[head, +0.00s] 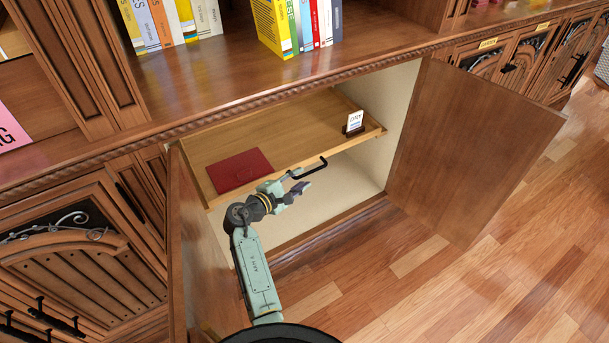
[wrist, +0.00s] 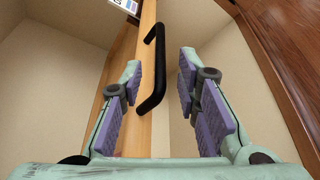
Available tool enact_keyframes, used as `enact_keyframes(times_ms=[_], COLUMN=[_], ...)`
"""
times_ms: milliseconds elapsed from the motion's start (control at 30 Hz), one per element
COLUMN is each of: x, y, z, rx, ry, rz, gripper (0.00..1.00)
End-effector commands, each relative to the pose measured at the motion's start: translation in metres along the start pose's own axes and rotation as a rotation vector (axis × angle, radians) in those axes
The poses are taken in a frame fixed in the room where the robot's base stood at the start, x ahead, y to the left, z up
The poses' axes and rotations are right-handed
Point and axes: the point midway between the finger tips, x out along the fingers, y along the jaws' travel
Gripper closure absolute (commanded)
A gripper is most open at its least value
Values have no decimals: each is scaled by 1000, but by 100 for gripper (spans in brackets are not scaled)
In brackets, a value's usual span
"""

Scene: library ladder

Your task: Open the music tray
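The music tray (head: 290,128) is a flat light-wood pull-out tray inside the open cabinet. A black bar handle (head: 312,169) sits on its front edge. In the wrist view the handle (wrist: 158,75) stands out from the light-wood front (wrist: 146,28). My gripper (head: 298,181) is at the handle. In the wrist view my gripper (wrist: 162,75) is open, with purple-padded fingers on both sides of the handle, closer to the left one. I cannot tell whether either finger touches it.
A dark red folder (head: 240,170) and a small card on a stand (head: 354,123) rest on the tray. The cabinet's right door (head: 470,150) stands wide open; the left door (head: 200,240) is open beside my arm. Clear wooden floor (head: 400,290) lies in front.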

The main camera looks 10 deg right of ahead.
Motion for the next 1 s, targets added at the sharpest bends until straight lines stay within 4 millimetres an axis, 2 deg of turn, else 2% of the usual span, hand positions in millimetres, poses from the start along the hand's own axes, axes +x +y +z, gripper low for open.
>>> enact_keyframes(times_ms=[100,300,667,1000], x=[22,43,48,47], y=[-4,-2,0,-1], z=[-2,-1,0,0], rx=[1,0,0,0], ry=[-2,-1,0,0], rz=[-2,-1,-1,-1], gripper=[70,70,71,94])
